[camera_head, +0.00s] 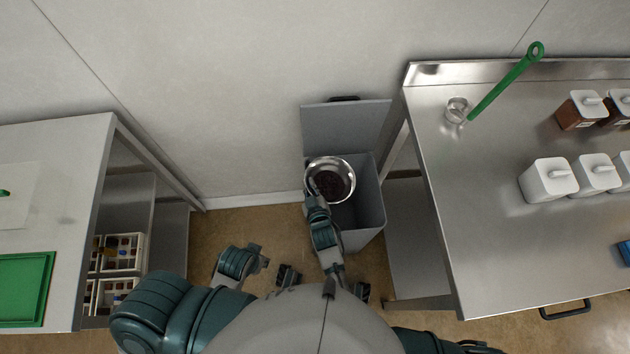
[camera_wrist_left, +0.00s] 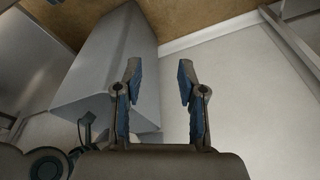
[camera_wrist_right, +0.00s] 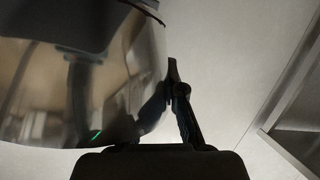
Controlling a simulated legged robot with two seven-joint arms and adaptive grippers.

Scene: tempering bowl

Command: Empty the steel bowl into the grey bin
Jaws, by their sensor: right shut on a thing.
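The steel bowl (camera_head: 347,167) is in the head view, over the back left part of the grey bin (camera_head: 369,208). Dark brown stuff (camera_head: 329,184) lies inside the bowl. The bowl's mouth faces up toward my head; any slight tilt is hard to judge. My right gripper (camera_head: 313,188) is shut on the bowl's left side. In the right wrist view the bowl's shiny outer wall (camera_wrist_right: 75,90) fills the left, with one finger against it. My left gripper (camera_wrist_left: 158,75) is open and empty, with the grey bin (camera_wrist_left: 110,65) beyond it in the left wrist view.
The bin's lid (camera_head: 345,128) stands open toward the wall. A steel counter (camera_head: 480,230) on the right holds white lidded containers (camera_head: 548,180), a small metal cup (camera_head: 457,110) and a green-handled tool (camera_head: 505,82). A table with a green tray (camera_head: 25,290) is at left.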

